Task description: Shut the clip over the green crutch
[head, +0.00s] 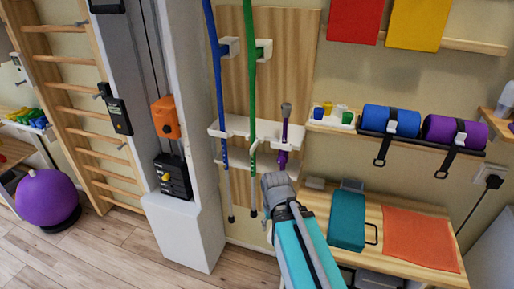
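The green crutch (251,90) stands upright against the wooden wall panel, right of a blue crutch (216,75). A white clip (264,46) is beside the green crutch's upper part; I cannot tell whether it is open or shut. Lower down, the green crutch passes a white rack (237,126). A curved white piece (256,147) is close to the green shaft below the rack. My gripper (270,181), at the end of the teal arm, is just right of the crutch's lower shaft, below the rack. Whether its fingers are open or shut is unclear.
A purple grey-topped tool (284,140) hangs at the rack's right end. A wooden bench (372,258) holds a teal block (347,221) and an orange cloth (421,238). Blue and purple rolls (455,131) sit on a wall rack. A white column (193,215) stands left of the crutches.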

